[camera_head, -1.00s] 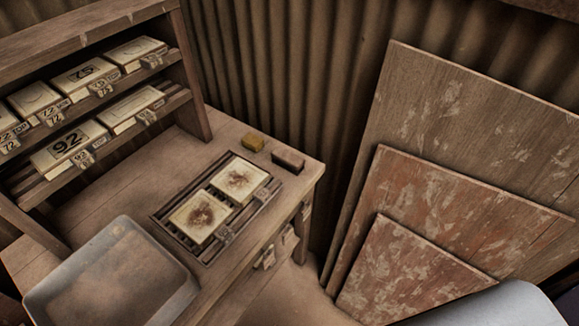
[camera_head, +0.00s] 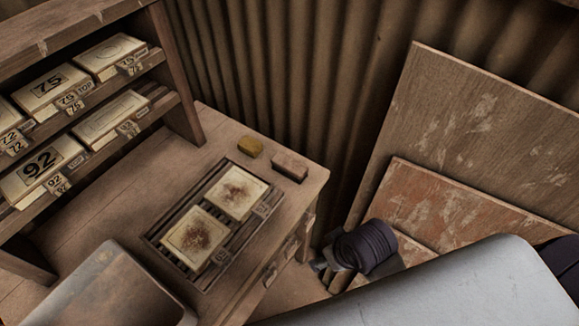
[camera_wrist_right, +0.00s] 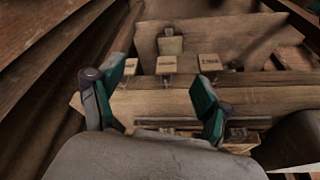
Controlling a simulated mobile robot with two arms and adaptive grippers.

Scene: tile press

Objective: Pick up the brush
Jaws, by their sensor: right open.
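A small brown block (camera_head: 290,165), which looks like the brush, lies at the far right corner of the wooden desk (camera_head: 228,128). A yellow-brown block (camera_head: 250,147) lies just left of it. I cannot make out the brush in that view. My left gripper is not in view.
A slatted rack (camera_head: 155,238) on the desk holds two stained tiles. A shelf (camera_head: 172,112) of numbered tiles stands at the left. Boards (camera_head: 480,135) lean on the corrugated wall at right.

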